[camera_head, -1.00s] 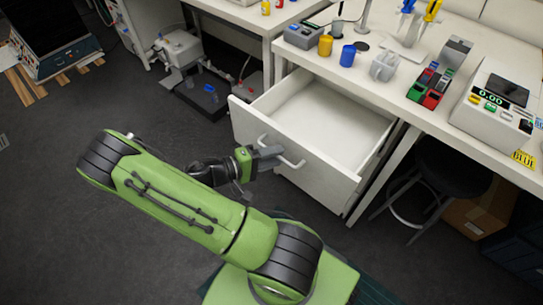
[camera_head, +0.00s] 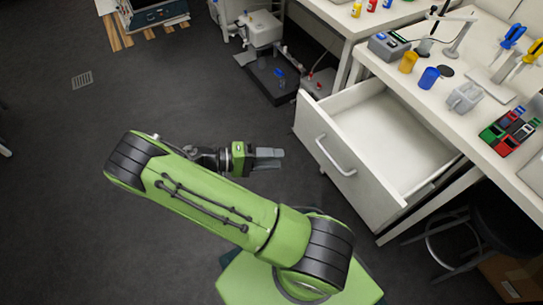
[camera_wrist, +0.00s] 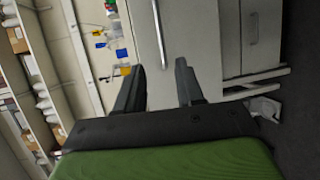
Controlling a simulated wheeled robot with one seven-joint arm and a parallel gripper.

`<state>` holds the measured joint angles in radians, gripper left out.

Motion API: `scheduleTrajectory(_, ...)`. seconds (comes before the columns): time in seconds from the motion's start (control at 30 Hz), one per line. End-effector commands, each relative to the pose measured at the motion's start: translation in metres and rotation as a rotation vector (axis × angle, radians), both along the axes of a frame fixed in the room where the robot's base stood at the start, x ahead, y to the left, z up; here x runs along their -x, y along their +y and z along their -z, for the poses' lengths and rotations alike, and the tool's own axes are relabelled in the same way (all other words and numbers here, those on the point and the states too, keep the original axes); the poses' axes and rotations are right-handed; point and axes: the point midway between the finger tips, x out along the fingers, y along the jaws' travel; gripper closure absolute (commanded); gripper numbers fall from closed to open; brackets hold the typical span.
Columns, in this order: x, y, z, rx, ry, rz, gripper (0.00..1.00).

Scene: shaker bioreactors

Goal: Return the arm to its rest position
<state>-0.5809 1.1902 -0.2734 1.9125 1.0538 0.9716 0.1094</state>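My green arm (camera_head: 215,205) is bent, with its forearm reaching across the lower middle of the head view. My gripper (camera_head: 280,157) points right, to the left of the pulled-out white drawer (camera_head: 345,185). A gap of floor shows between the fingers and the drawer handle (camera_head: 334,157). In the wrist view, the two dark fingers of my gripper (camera_wrist: 160,82) stand apart with nothing between them. A white drawer front with a bar handle (camera_wrist: 160,35) lies beyond them.
The open drawer looks empty and juts from under the white bench (camera_head: 400,85). A yellow cup (camera_head: 408,62), a blue cup (camera_head: 428,77) and a red-green rack (camera_head: 507,132) stand on the bench. Dark floor (camera_head: 60,200) at left is clear.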

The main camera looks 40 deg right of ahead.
Motion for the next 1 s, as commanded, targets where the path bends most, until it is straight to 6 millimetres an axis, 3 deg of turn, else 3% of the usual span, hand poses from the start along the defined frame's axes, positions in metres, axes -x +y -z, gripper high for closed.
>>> scheduleTrajectory(0.43, 0.0, -0.001, 0.0, -0.001, 0.0, 0.001, 0.63)
scheduleTrajectory(0.53, 0.0, 0.0, -0.007, -0.05, -0.015, 0.013, 0.63)
scheduleTrajectory(0.77, 0.001, 0.013, -0.071, -0.475, -0.15, 0.051, 0.63)
scheduleTrajectory(1.0, 0.017, 0.034, -0.155, -0.896, -0.369, -0.066, 0.63)
